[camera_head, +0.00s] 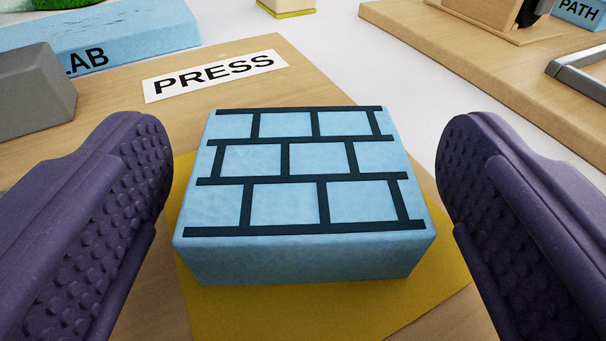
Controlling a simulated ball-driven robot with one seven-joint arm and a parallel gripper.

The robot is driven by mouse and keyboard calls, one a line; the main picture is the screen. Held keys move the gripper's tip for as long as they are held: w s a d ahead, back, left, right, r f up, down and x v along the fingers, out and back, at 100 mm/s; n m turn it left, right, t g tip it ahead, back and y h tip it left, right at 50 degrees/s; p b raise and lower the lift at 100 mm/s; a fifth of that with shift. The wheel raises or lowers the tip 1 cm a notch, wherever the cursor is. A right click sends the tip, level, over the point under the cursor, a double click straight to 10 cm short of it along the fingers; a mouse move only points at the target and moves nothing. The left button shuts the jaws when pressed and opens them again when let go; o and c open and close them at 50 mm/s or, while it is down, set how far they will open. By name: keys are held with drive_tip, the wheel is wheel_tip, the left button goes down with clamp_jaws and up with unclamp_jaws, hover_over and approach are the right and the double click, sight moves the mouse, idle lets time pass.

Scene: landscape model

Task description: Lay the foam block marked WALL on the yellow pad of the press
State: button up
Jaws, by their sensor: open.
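A light blue foam block (304,170) with a dark brick-wall pattern on top lies flat on the yellow pad (330,312). The pad shows in front of the block and at its sides; the rest of it is hidden under the block. The pad lies on the wooden board of the press (215,125), which bears a white label reading PRESS (215,75). My gripper (305,180) is open, with one purple finger on each side of the block. A gap shows between each finger and the block.
A grey block (35,92) stands at the left. Behind it lies a blue block marked with letters ending in LAB (120,38). At the right is another wooden board (480,50) with a metal bar (580,75) and a blue block marked PATH (580,12).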

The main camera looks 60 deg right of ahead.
drive_tip(key=shift+r, duration=0.2)
drive_tip(key=p+v, duration=0.3)
drive_tip(key=v, duration=0.9)
drive_tip(key=shift+f, duration=0.15)
